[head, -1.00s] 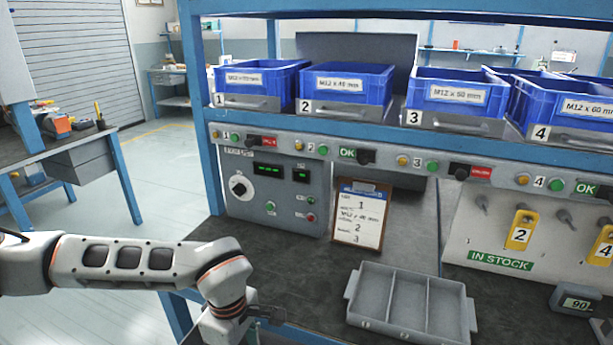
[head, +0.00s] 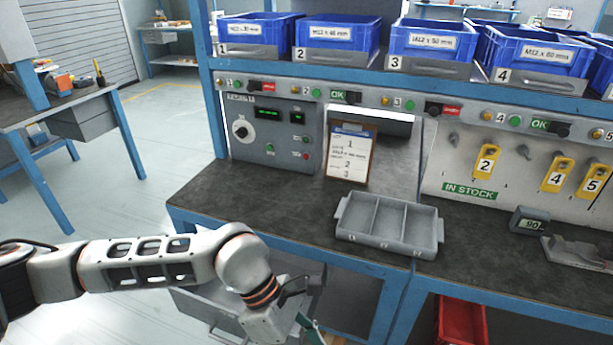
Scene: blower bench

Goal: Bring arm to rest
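My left arm comes in from the left, low in the head view, and bends down at its wrist. My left gripper (head: 306,312) is at the bottom of the picture, in front of the bench's front edge and below the worktop (head: 270,205). Its dark fingers are small and partly cut off by the lower picture edge. A small green piece shows beside them; I cannot tell whether it is held. Whether the fingers are open or shut is unclear. My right arm and gripper are not in view.
A grey drawer (head: 200,310) stands pulled out under the bench, behind my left wrist. A three-compartment grey tray (head: 343,232) sits near the bench edge, beside a clipboard (head: 349,158). A red bin (head: 462,325) is below at right. Floor at left is clear.

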